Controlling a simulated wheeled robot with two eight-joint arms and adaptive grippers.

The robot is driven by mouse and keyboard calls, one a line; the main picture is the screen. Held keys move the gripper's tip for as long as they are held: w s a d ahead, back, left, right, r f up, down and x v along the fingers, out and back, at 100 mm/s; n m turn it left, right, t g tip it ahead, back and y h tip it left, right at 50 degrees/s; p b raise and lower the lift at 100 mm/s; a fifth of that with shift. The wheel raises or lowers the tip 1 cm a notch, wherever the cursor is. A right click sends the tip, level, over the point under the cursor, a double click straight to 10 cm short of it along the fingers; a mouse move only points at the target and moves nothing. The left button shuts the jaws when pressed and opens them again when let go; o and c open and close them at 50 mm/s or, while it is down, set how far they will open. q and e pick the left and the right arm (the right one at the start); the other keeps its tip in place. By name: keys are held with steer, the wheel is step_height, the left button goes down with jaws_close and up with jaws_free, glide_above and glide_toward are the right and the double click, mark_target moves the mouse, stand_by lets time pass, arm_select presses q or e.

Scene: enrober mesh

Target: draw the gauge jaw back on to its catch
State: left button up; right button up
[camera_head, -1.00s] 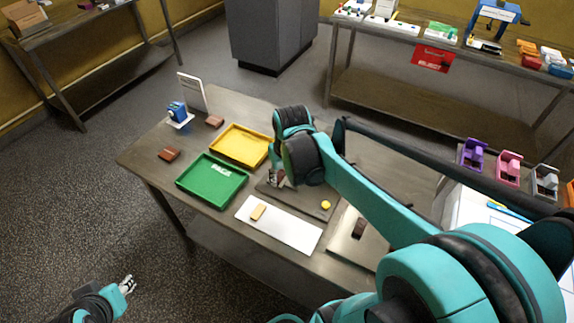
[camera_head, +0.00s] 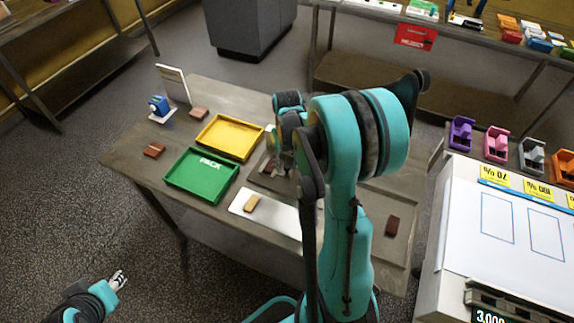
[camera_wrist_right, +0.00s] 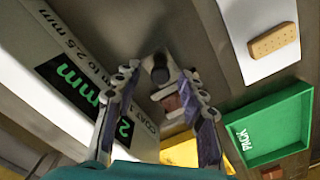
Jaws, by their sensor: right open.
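The gauge appears to be the upright block (camera_wrist_right: 50,70) at the left of the right wrist view, with green "mm" lettering on a pale face. A dark round knob (camera_wrist_right: 160,70) stands between my right gripper's fingertips, with a gap on each side. A small reddish-brown piece (camera_wrist_right: 172,103) sits just below it. I cannot tell which part is the jaw or where its catch is. My right gripper (camera_wrist_right: 159,75) is open; in the head view (camera_head: 274,166) my arm partly hides it and the gauge. My left gripper (camera_head: 119,280) hangs low, away from the table.
A green PACK tray (camera_head: 174,184), a yellow tray (camera_head: 204,139) and a white mat (camera_head: 236,206) with a biscuit (camera_head: 252,203) lie close by. A blue device (camera_head: 158,105) and brown bars stand farther left. A white counter (camera_head: 448,210) is at the right.

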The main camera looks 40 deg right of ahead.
steer(key=shift+f, duration=0.2)
jaws_close()
steer(key=s, duration=0.1)
steer(key=s+d, duration=0.1)
steer(key=s, duration=0.1)
steer(key=s+d, duration=0.1)
steer(key=shift+s, duration=0.15)
steer(key=shift+c, duration=0.7)
jaws_free()
steer(key=shift+o, duration=0.7)
steer(key=shift+d, duration=0.15)
